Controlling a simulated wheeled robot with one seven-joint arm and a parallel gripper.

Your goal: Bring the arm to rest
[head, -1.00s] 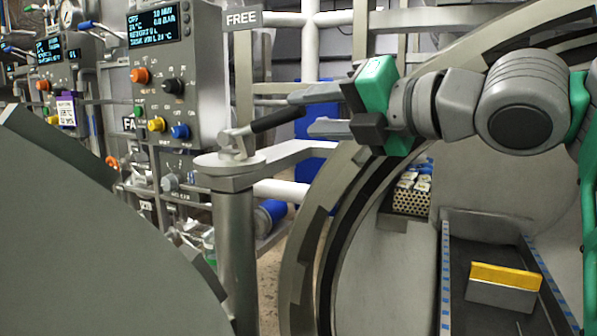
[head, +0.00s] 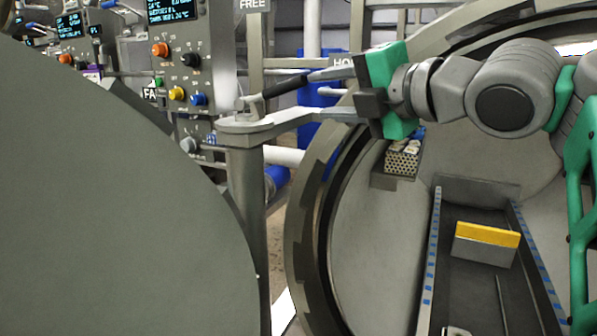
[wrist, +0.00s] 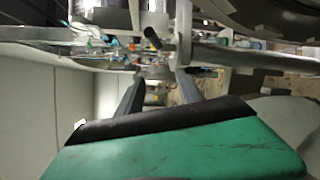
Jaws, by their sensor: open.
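My gripper (head: 314,84) is in the upper middle of the head view, green and black with two grey fingers pointing left. It is open, with nothing visible between the fingers. A lever with a black handle (head: 285,87) on top of a grey post (head: 247,190) lies just left of the fingertips. In the wrist view the fingers (wrist: 160,80) stand apart, and the black handle (wrist: 152,38) shows beyond their tips. It looks apart from them. My arm reaches in from the right, in front of the open round vessel.
The large grey door (head: 110,200) fills the left side. The round vessel rim (head: 305,230) stands behind my arm. Inside are a track with blue marks (head: 432,250), a yellow-topped block (head: 487,236) and a perforated basket (head: 402,163). Control panels (head: 180,60) stand behind, at upper left.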

